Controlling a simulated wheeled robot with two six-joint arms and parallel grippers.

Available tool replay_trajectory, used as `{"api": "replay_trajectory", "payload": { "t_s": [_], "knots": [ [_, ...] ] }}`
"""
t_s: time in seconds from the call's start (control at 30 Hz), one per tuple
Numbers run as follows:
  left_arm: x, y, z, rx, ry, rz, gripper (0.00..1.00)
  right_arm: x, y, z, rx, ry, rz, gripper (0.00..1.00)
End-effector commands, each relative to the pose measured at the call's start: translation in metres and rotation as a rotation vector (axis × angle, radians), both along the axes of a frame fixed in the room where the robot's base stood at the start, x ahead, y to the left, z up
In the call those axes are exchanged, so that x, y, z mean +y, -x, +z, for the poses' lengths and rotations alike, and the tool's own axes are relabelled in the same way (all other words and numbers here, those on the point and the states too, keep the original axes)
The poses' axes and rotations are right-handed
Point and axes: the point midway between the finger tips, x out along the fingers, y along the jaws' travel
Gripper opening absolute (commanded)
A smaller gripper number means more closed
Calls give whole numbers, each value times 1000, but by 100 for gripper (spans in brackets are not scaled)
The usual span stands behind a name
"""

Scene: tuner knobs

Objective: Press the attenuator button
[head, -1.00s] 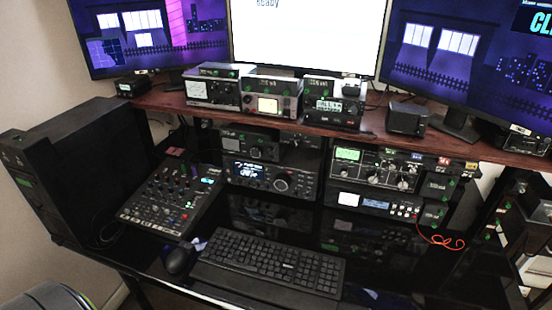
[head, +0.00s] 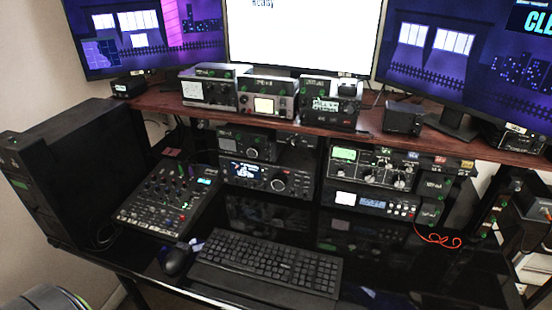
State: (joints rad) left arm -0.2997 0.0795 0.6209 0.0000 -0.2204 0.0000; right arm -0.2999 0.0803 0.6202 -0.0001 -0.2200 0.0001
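Several radio units stand on the desk and shelf, and I cannot tell which button is the attenuator because the labels are too small to read. A radio with a blue lit display and a large knob (head: 268,178) sits on the desk, with a smaller unit (head: 250,144) above it. To the right is a tuner with a green display and several knobs (head: 372,168), above a unit with a blue display and small buttons (head: 372,204). Neither of my grippers shows in the head view.
A mixer (head: 170,197), keyboard (head: 268,263) and mouse (head: 177,260) lie on the black desk. A wooden shelf (head: 155,101) carries more units and monitors. A black tower (head: 75,170) stands left; a red cable (head: 438,240) lies right. Glossy desk surface shows right of the keyboard.

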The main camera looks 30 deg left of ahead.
Motion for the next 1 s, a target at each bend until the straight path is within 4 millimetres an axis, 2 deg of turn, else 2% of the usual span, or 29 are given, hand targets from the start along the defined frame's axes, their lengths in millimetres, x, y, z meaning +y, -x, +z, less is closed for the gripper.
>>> {"api": "replay_trajectory", "payload": {
  "t_s": [0.03, 0.13, 0.17, 1.0],
  "knots": [
    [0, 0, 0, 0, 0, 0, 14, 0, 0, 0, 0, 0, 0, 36],
    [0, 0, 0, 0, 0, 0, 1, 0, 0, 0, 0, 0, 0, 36],
    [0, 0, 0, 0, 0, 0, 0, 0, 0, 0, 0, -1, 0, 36],
    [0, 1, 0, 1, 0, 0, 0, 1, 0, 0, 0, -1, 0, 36]
  ]
}}
